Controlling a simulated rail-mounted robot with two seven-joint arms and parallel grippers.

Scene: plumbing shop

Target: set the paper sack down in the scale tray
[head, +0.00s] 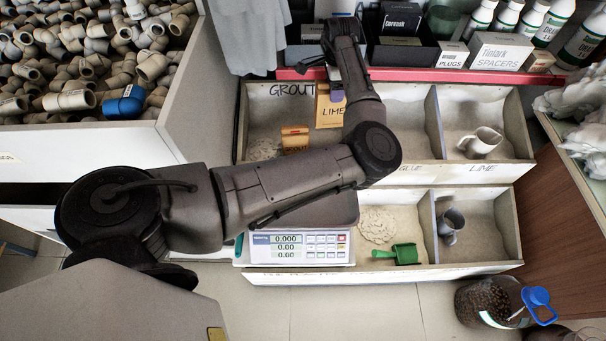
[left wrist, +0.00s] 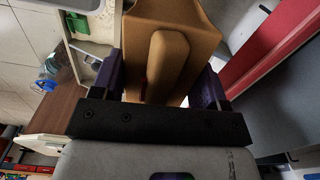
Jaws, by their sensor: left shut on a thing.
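My left gripper (left wrist: 165,85) is shut on a tan paper sack (left wrist: 182,35), which fills the space between the purple fingers in the left wrist view. In the head view my left arm reaches over the bins to the back, and its hand is mostly hidden behind the wrist. A tan sack marked LIME (head: 331,112) shows beside my forearm; I cannot tell from the head view whether it is the held one. The scale (head: 300,247) reads 0.000, and its grey tray (head: 340,212) is partly covered by my arm. My right gripper is not in view.
A mug (head: 482,141) and a metal cup (head: 450,226) sit in the right bins. A green scoop (head: 398,253) lies right of the scale. A red shelf edge (head: 420,75) runs behind the bins.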

